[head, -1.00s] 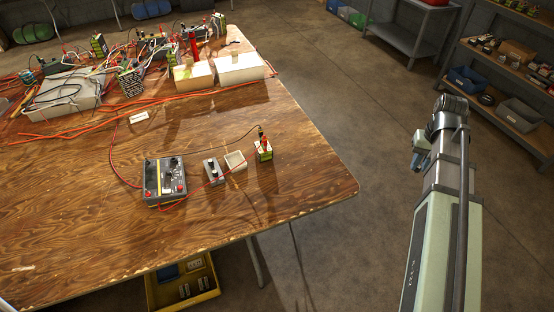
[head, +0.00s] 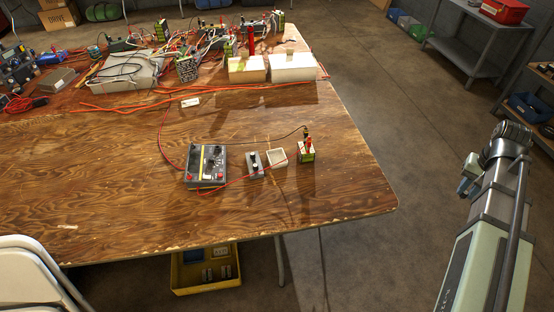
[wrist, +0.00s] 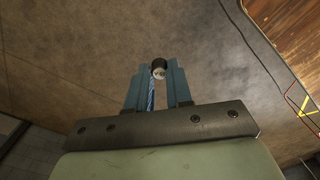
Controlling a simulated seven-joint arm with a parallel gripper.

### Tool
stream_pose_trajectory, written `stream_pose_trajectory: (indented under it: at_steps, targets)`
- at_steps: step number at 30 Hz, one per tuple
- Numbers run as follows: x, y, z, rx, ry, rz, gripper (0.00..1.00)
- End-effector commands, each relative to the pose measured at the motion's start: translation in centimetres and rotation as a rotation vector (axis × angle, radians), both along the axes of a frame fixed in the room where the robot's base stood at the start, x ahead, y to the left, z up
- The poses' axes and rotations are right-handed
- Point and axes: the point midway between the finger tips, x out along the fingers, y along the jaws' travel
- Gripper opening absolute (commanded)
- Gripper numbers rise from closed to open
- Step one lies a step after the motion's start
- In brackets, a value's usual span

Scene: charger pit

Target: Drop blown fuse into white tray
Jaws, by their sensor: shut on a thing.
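My gripper (wrist: 159,80) shows in the wrist view, its two teal fingers shut on a small round-ended piece, likely the blown fuse (wrist: 158,71). In the head view a small white open tray (head: 277,158) sits on the wooden table. My arm stands right of the table, apart from the tray; I cannot make out my fingers there.
Two larger pale boxes (head: 292,68) and tangled cables lie behind. A white chair (head: 35,275) stands lower left.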

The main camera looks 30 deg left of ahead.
Motion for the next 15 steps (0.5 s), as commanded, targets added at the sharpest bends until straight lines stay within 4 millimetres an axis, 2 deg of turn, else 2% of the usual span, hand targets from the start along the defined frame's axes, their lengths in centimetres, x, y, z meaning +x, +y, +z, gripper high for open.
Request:
stream_pose_trajectory:
  at_steps: [8,11,15]
  targets:
    - [0.0,0.4,0.0,0.0,0.0,0.007,0.03]
    - [0.0,1.6,0.0,0.0,0.0,0.027,0.03]
    - [-0.2,4.8,-0.1,0.0,0.001,0.078,0.03]
